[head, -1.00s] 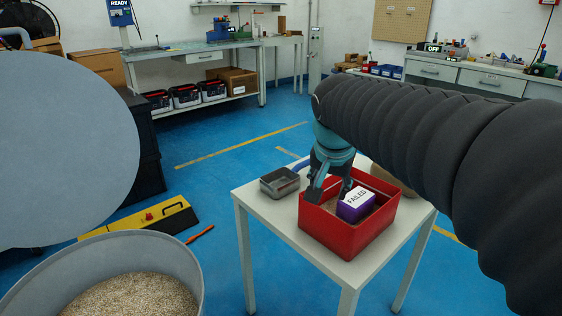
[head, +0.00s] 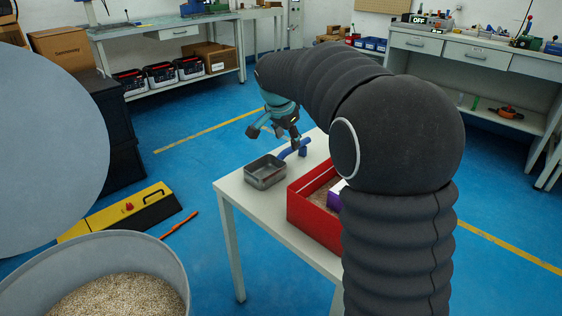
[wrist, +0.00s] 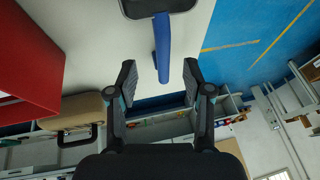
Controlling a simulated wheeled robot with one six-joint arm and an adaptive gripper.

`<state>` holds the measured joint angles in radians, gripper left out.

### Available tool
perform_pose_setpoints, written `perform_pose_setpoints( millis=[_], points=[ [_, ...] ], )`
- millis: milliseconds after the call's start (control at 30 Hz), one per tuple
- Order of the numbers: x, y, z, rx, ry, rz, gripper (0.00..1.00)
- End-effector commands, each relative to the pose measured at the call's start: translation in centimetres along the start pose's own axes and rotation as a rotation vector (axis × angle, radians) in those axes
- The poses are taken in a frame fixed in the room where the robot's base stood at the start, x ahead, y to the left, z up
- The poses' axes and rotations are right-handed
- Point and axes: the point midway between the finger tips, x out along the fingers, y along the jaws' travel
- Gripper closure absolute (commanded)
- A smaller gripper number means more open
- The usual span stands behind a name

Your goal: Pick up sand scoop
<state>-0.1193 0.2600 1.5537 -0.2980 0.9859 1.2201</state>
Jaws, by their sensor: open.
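The sand scoop is a grey metal pan (head: 265,171) with a blue handle (head: 297,148). It rests on the white table (head: 240,190), left of the red bin, with its handle toward the back right. My gripper (head: 278,132) is open and empty, above and beyond the scoop near the handle. In the wrist view the blue handle (wrist: 162,48) points down between the fingertips of my gripper (wrist: 158,80), apart from both. Only the edge of the pan (wrist: 158,6) shows at the top there.
A red bin (head: 312,212) with granular contents and a purple box (head: 334,198) stands on the table, partly hidden by my arm. It also shows at the wrist view's left (wrist: 28,70). A tub of grain (head: 120,290) stands at front left.

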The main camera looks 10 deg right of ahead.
Motion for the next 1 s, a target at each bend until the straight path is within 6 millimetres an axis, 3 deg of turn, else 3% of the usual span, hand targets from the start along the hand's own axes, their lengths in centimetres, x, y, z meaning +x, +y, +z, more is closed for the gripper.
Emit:
perform_pose_setpoints(
  millis=[100, 433, 700, 967, 1000],
  points=[
    [1.6, 0.1, 0.0, 0.000, 0.000, 0.002, 0.49],
    [3.4, 0.0, -0.1, 0.002, 0.000, 0.002, 0.49],
    [7.1, -0.2, -0.1, 0.003, 0.000, 0.004, 0.49],
    [7.6, -0.3, -0.1, 0.003, 0.001, 0.000, 0.49],
    [7.6, -0.3, -0.1, 0.003, 0.001, 0.001, 0.54]
  ],
)
